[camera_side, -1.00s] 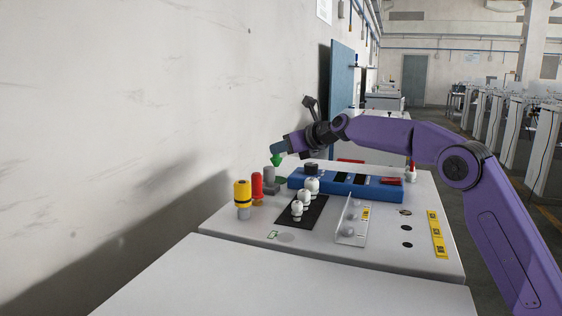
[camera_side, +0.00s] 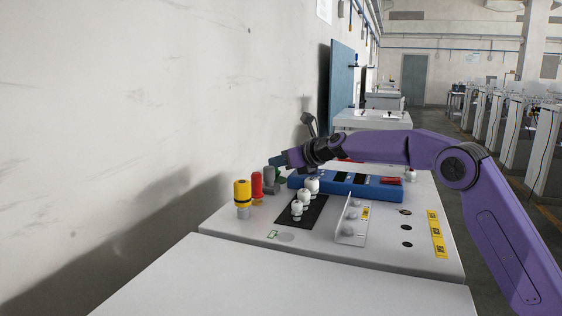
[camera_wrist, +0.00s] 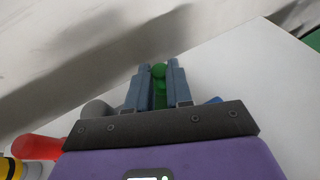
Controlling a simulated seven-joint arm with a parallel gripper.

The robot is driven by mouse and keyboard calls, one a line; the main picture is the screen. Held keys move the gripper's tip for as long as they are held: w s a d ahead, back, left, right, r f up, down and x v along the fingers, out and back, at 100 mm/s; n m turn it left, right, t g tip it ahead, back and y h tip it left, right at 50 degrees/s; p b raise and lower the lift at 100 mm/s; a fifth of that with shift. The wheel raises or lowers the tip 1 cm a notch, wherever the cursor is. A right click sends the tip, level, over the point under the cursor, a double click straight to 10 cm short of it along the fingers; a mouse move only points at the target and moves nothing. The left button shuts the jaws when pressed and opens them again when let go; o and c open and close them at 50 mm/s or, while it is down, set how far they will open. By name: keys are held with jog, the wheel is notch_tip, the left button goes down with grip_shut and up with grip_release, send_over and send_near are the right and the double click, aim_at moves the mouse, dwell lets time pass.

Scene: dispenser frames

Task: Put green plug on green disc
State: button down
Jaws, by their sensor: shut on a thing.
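My gripper (camera_side: 274,162) is low over the back left of the white table. In the wrist view (camera_wrist: 158,72) its two blue-grey fingers are shut on the green plug (camera_wrist: 160,88), which stands between them. In the side view a dark green patch (camera_side: 280,178) shows just below the fingers. I cannot tell plug from disc there, nor whether the plug touches the disc. The disc is hidden in the wrist view.
Close by on the left are the grey post (camera_side: 268,178), a red plug (camera_side: 256,184) and a yellow plug (camera_side: 242,193). A blue box (camera_side: 345,184) is just right of the gripper. White plugs (camera_side: 304,198) stand on a black mat in front.

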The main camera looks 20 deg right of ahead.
jog(key=shift+f, duration=0.8)
jog(key=c, duration=1)
grip_release()
jog(key=shift+r, duration=0.45)
jog(key=shift+s+d+r, duration=0.1)
jog(key=shift+s+r, duration=0.15)
jog(key=shift+s, duration=0.05)
jog(key=v, duration=1.1)
jog(key=shift+s+d+r, duration=0.1)
jog(key=shift+d+r, duration=0.05)
jog(key=shift+r, duration=0.2)
